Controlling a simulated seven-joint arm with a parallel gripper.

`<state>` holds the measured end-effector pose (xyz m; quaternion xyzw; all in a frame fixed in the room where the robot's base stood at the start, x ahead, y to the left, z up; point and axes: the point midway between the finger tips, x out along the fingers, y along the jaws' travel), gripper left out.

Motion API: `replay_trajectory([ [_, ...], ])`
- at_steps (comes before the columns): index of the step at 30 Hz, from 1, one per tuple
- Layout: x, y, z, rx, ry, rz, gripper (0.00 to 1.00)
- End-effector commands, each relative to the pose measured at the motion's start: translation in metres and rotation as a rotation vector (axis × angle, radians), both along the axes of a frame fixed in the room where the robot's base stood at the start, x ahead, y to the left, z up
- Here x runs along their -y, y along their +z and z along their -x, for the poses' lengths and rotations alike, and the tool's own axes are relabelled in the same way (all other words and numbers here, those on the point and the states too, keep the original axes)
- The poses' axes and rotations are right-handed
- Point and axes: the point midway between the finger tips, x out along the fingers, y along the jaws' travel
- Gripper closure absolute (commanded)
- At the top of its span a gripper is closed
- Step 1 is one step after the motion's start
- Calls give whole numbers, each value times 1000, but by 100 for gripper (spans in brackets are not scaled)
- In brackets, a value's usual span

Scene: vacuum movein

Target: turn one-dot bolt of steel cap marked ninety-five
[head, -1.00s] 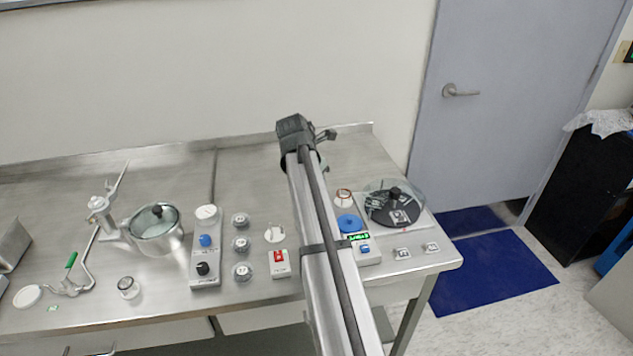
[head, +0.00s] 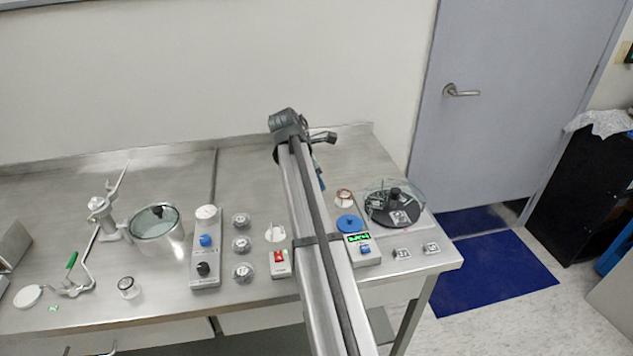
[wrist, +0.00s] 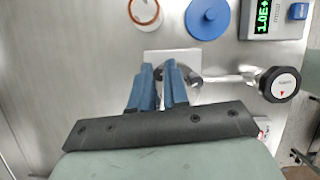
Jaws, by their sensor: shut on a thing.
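In the wrist view my gripper (wrist: 162,72) has its two blue fingers close together over a white square plate (wrist: 160,55). They are shut at a small steel fitting (wrist: 192,77), and what lies between the tips is mostly hidden. A steel rod runs right from this fitting to a black knob (wrist: 282,84) with a white face and red mark. The head view shows several round steel-rimmed caps, such as a far one (head: 240,220), a middle one (head: 241,244) and a near one (head: 243,271). Their markings and any dotted bolts are too small to read.
Right of my arm are a blue disc (head: 349,223), a red-ringed cup (head: 344,198), a green-lit display (head: 357,238) and a domed black turntable (head: 380,216). Left are a knob panel (head: 207,270) and a glass-lidded pot (head: 157,246). The steel bench's back is mostly clear.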

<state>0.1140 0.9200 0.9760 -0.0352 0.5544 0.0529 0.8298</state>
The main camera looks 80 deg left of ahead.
Motion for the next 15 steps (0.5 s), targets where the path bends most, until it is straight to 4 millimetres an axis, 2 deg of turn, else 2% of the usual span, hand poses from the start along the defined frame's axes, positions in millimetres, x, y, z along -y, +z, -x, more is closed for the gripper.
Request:
replay_trajectory([
  [15, -1, 0, 1, -1, -90, 0, 100],
])
